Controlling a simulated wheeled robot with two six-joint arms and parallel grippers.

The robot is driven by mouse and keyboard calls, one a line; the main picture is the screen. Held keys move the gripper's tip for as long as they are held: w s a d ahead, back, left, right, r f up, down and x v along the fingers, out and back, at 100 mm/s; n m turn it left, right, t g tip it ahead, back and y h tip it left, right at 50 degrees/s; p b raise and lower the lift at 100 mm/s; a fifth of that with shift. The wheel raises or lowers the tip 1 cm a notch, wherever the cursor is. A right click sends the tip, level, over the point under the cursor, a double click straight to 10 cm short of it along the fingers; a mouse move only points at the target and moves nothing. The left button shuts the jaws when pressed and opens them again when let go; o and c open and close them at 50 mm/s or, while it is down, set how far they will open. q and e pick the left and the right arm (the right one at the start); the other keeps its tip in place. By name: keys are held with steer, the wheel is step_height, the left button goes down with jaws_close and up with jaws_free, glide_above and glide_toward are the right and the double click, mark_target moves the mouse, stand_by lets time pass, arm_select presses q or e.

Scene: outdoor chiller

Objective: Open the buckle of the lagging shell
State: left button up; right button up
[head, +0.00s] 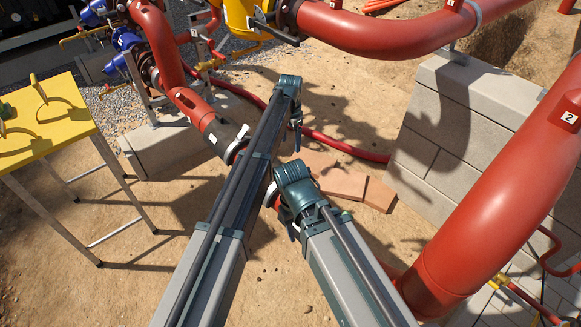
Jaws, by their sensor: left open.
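The red pipe (200,113) runs down from the upper left and passes under my left arm. A dark grey cuff with a pale edge, seemingly an end of the lagging shell (237,146), surrounds it. My left arm hides most of the shell, and I cannot make out the buckle. My left arm reaches up across the middle. Below its far end, a small dark part, seemingly my left gripper (297,140), shows just right of the arm. It is open, apart from the visible cuff, and I see nothing in it.
A yellow table (52,135) with handled items stands at the left. A grey block wall (445,130) and a thick red pipe (490,205) close off the right. Blue valves (125,42) stand at the upper left. Flat bricks (342,182) and a red hose (345,148) lie on the sand.

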arm_select(q)
step_height(320, 180, down, 14)
steer(key=b, duration=1.3)
steer(key=shift+r, duration=0.2)
steer(key=shift+r, duration=0.1)
jaws_close()
